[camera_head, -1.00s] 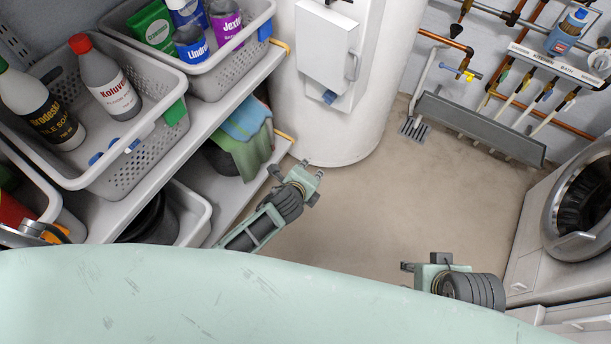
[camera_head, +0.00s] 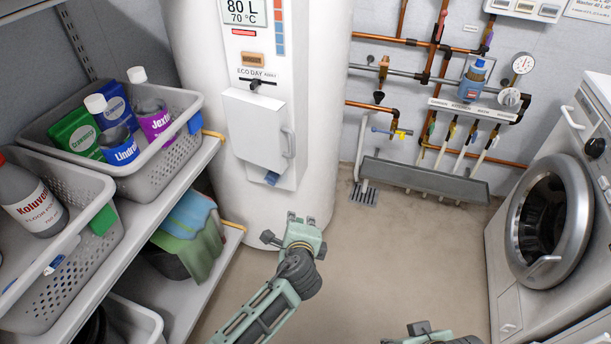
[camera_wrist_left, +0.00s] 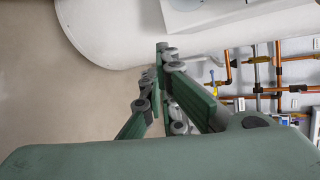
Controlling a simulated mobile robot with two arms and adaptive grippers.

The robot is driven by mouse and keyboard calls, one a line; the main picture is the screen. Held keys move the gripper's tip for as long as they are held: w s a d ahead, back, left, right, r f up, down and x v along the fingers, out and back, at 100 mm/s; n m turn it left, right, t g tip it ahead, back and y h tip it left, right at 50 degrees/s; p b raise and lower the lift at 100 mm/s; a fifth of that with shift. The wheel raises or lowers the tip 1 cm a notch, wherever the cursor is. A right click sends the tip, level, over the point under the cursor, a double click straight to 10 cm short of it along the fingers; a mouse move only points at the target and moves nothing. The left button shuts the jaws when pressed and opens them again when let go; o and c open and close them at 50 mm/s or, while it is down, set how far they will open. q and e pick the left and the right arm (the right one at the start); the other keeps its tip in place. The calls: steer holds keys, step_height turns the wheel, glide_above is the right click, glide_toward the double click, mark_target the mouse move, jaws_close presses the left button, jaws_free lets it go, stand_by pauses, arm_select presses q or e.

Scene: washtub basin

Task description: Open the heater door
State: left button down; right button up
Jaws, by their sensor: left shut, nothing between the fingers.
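The heater is a tall white cylinder (camera_head: 330,60) at the back, left of centre. Its door (camera_head: 252,128) is a pale rectangular panel on the front, and it looks closed. My right gripper (camera_head: 420,328) shows only partly at the bottom edge.
Shelves with baskets (camera_head: 55,290) of bottles stand at the left, and cloths (camera_head: 190,235) hang near the heater. A washing machine (camera_head: 510,310) stands at the right. Pipes and a grey trough (camera_head: 425,180) line the back wall. The floor (camera_head: 400,260) between is clear.

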arm_select(q)
steer(key=d+r+n+t+y+b, duration=0.1)
steer(key=d+r+n+t+b, duration=0.2)
steer(key=r, duration=0.6)
steer(key=d+r+n+t+y+b, duration=0.25)
steer(key=d+r, duration=0.25)
steer(key=r, duration=0.4)
steer(key=w+a, duration=0.4)
steer(key=w, duration=0.4)
steer(key=shift+a+m+h, duration=0.35)
steer(key=shift+h, duration=0.1)
steer(key=shift+s+a+r, duration=0.1)
steer(key=shift+a, duration=0.05)
